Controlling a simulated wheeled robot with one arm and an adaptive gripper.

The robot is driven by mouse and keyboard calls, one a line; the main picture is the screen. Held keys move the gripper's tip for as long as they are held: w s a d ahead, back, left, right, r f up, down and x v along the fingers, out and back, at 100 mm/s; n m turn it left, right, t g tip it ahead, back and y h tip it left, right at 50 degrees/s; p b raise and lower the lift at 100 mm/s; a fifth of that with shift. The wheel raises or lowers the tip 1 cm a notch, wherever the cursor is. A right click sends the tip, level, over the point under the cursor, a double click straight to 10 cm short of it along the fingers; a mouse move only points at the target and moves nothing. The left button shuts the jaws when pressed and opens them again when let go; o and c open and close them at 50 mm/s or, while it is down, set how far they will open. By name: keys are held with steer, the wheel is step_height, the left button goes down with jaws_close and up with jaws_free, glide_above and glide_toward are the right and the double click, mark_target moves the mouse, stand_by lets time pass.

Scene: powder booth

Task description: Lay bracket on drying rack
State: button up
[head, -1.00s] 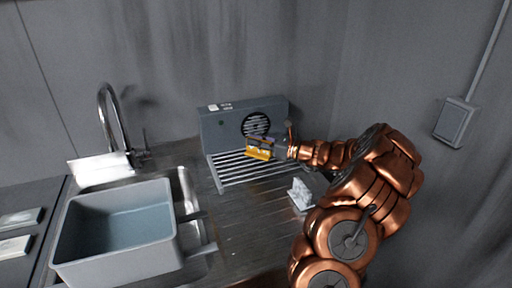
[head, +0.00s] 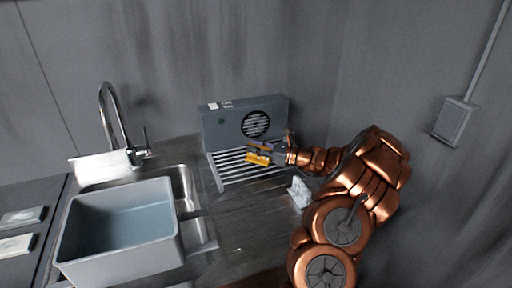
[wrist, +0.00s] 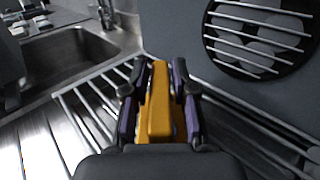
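The yellow bracket (head: 257,155) is between the fingers of my gripper (head: 268,152) in the head view. In the wrist view the bracket (wrist: 160,105) stands upright between the purple-edged fingers of my gripper (wrist: 160,95), which close on both its sides. The drying rack (head: 233,174) is a set of pale metal bars in front of a grey fan box. The bracket is over the rack's right part, low and close to the bars; I cannot tell if it touches them. The rack bars (wrist: 88,107) also show left of the gripper in the wrist view.
The grey fan box (head: 222,128) with a round grille stands behind the rack. A grey basin (head: 120,240) sits in the sink at left, below a tall faucet (head: 112,115). A small white block (head: 300,191) stands right of the rack. The counter (head: 240,230) in front is clear.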

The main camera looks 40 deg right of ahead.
steer(key=shift+o, duration=1)
steer(key=b+v, duration=0.2)
steer(key=v, duration=1)
steer(key=shift+r, duration=0.1)
steer(key=shift+d, duration=0.1)
